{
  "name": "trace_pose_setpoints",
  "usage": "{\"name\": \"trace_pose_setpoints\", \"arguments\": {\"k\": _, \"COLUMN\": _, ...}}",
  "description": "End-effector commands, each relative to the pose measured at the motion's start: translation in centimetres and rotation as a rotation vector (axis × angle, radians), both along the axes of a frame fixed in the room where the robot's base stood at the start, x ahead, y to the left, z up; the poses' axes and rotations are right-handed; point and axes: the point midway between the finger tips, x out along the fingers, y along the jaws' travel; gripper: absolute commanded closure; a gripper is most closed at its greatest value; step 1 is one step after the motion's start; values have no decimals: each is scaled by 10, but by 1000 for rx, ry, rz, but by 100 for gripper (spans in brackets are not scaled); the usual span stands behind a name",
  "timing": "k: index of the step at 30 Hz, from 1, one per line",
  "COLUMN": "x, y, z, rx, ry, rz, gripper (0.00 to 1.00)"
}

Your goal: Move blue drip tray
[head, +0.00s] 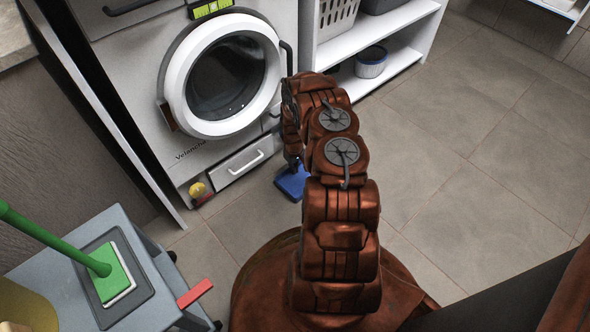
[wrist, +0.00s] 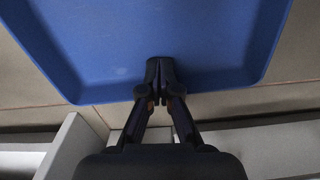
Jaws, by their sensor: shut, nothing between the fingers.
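The blue drip tray (head: 291,184) lies on the tiled floor in front of the washing machine, partly hidden behind my arm in the head view. In the wrist view the blue tray (wrist: 160,30) fills the upper part, with a raised rim along its edges. My gripper (wrist: 160,68) is shut and empty. Its fingertips overlap the tray's edge nearest the gripper in the wrist view. I cannot tell whether they touch it. The fingertips are not clear in the head view.
A white shelf (head: 400,60) holds a basket and a round tub (head: 371,62). Floor to the right is clear.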

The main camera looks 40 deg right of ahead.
Motion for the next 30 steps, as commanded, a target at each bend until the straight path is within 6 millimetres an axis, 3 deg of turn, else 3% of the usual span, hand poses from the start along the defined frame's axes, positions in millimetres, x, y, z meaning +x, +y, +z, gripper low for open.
{"name": "trace_pose_setpoints", "arguments": {"k": 7, "x": 17, "y": -2, "z": 1, "rx": -1, "ry": 0, "rz": 1, "gripper": 100}}
{"name": "trace_pose_setpoints", "arguments": {"k": 18, "x": 18, "y": -3, "z": 0, "rx": -2, "ry": 2, "rz": 0, "gripper": 100}}
{"name": "trace_pose_setpoints", "arguments": {"k": 23, "x": 15, "y": -2, "z": 1, "rx": -1, "ry": 3, "rz": 0, "gripper": 100}}
{"name": "trace_pose_setpoints", "arguments": {"k": 30, "x": -3, "y": 1, "z": 3, "rx": 1, "ry": 6, "rz": -2, "gripper": 100}}
